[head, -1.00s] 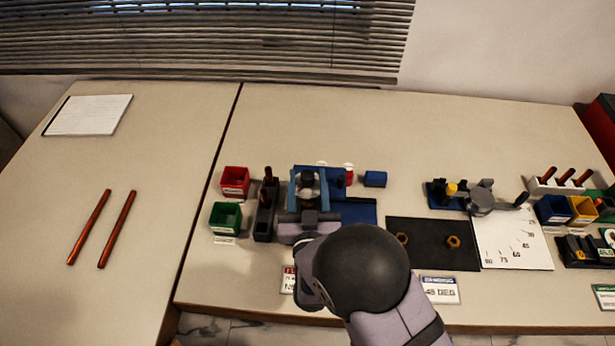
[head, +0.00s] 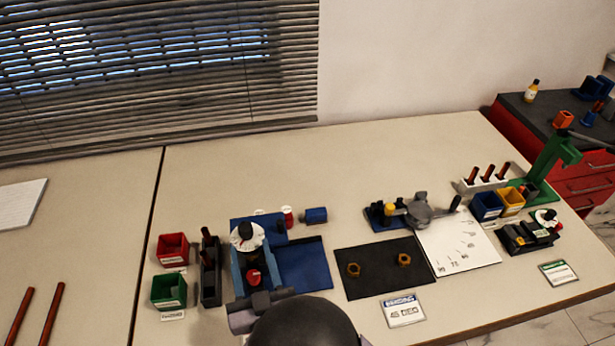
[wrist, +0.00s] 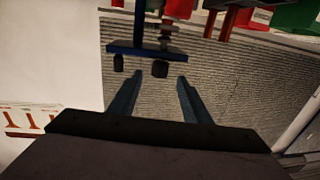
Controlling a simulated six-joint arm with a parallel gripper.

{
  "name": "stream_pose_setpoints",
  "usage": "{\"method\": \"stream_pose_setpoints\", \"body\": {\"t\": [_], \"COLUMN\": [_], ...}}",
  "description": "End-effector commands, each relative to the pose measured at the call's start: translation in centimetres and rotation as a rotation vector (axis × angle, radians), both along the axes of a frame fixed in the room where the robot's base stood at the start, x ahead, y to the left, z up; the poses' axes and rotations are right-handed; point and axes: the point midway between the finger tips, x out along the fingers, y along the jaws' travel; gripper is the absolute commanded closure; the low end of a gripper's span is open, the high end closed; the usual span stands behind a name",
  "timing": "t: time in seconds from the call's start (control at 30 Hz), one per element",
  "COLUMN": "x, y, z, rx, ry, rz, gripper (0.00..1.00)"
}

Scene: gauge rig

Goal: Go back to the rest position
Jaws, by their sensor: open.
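My gripper (head: 250,254) is at the lower left of the head view, over the blue fixture (head: 305,265). Its two blue fingers are apart, pointing away toward the back of the table. A white dial with a dark centre (head: 247,237) and a red knob (head: 253,277) show between the fingers in the head view. Whether the fingers touch them I cannot tell. In the wrist view the open fingers (wrist: 160,76) have nothing gripped between them; a blue bar with dark knobs (wrist: 150,50) lies beyond the tips.
Red (head: 172,249) and green (head: 169,290) bins and a dark rack (head: 209,270) stand close left of my gripper. A black mat (head: 383,268) with two brass nuts lies to the right. A green stand (head: 550,165) is farther right. The table's back middle is clear.

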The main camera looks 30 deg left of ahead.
Motion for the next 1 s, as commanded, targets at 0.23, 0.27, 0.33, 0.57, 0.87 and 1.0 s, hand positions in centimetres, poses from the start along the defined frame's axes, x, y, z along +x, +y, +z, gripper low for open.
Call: {"method": "stream_pose_setpoints", "body": {"t": [0.23, 0.27, 0.33, 0.57, 0.87, 1.0], "x": [2.3, 2.9, 5.0, 13.5, 20.0, 19.8], "y": [0.1, 0.1, -0.3, -5.2, -19.0, -26.7], "z": [2.8, 3.5, 4.0, 3.5, -0.3, -1.4], "rx": [0.019, 0.024, 0.01, -0.128, -0.381, -0.483], "ry": [0.023, 0.029, 0.06, 0.24, 0.594, 0.777], "rz": [-0.003, -0.003, -0.02, -0.133, -0.341, -0.436], "gripper": [0.56, 0.56, 0.56, 0.56, 0.56, 0.56]}}
